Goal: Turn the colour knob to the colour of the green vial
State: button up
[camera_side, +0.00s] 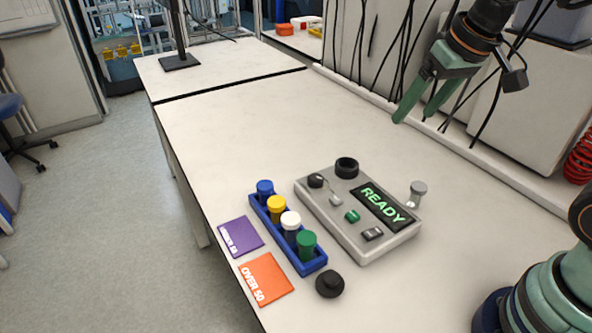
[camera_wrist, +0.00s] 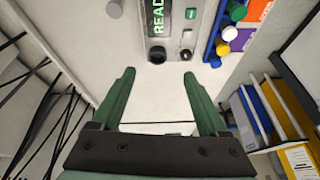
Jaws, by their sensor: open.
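The green vial (camera_side: 306,245) stands at the near end of a blue rack (camera_side: 290,243), beside white, yellow and blue vials. A grey control box (camera_side: 365,250) to its right has a lit READY display (camera_side: 382,207), a small dark knob (camera_side: 315,180), a black ring (camera_side: 346,167) and a green button (camera_side: 352,215). I cannot tell which colour the knob is set to. In the wrist view the box's ring (camera_wrist: 157,54), knob (camera_wrist: 186,54) and the green vial (camera_wrist: 236,11) show beyond my fingers. My gripper (camera_side: 413,118) is open and empty, raised above the table behind the box.
A clear vial with a grey cap (camera_side: 417,194) stands right of the box. A round black piece (camera_side: 329,283) sits in front of it. Purple (camera_side: 241,237) and orange (camera_side: 265,279) cards lie left of the rack. Black cables (camera_side: 400,60) hang at the back. The table behind the box is clear.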

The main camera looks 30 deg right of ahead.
jog(key=w+a+f+m+g, duration=0.2)
jog(key=w+a+m+g, duration=0.15)
jog(key=w, duration=0.65)
jog(key=m+g, duration=0.1)
jog(key=m, duration=0.1)
send_over(316, 176)
notch_tip(316, 176, down, 8)
jog(key=r, duration=0.1)
notch_tip(316, 176, down, 12)
jog(key=shift+f, duration=0.2)
grip_shut()
